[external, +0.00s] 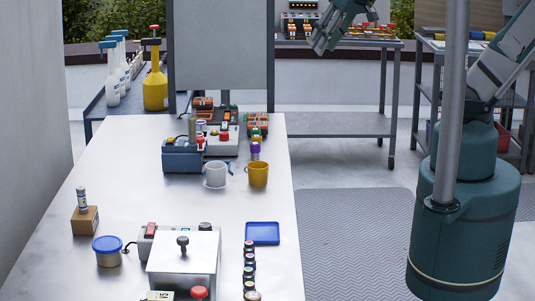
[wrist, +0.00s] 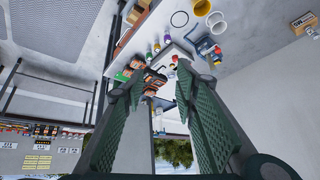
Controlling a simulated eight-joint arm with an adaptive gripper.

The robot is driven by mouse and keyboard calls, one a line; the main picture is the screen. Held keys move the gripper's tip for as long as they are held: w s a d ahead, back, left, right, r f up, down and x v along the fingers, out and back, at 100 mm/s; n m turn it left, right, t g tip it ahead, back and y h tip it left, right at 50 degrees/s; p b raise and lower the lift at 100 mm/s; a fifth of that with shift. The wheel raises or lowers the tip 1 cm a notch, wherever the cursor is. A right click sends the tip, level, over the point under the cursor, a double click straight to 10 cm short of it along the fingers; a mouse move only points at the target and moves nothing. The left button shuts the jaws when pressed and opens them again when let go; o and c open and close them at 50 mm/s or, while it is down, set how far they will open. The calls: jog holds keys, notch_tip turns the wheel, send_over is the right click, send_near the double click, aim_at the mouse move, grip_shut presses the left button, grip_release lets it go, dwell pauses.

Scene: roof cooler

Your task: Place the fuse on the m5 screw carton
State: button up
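A small brown carton (external: 85,222), which looks like the m5 screw carton, sits at the left of the white table. A slim pale cylinder with dark bands, likely the fuse (external: 82,199), stands upright and appears to rest on the carton's top. In the wrist view the carton (wrist: 302,22) is at the top right corner, with a pale piece, probably the fuse (wrist: 312,33), beside its label. My gripper (external: 319,44) is high at the top of the external view, far from both. In the wrist view my gripper (wrist: 158,80) is open, with nothing between its fingers.
The table (external: 135,165) also holds a blue tin (external: 108,252), a metal box (external: 184,258), a blue tray (external: 262,233), a white mug (external: 215,174) and a yellow mug (external: 258,174). A grey panel (external: 221,45) stands behind it. The table's middle left is clear.

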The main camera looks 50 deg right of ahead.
jog(key=shift+n+t, duration=0.3)
jog(key=shift+n, duration=0.4)
jog(key=s+d+f, duration=0.1)
jog(key=s+d, duration=0.1)
jog(key=s+d+f, duration=0.1)
jog(key=s, duration=0.1)
jog(key=shift+f, duration=0.3)
notch_tip(320, 180, down, 8)
jog(key=b, duration=0.8)
dwell(0.4)
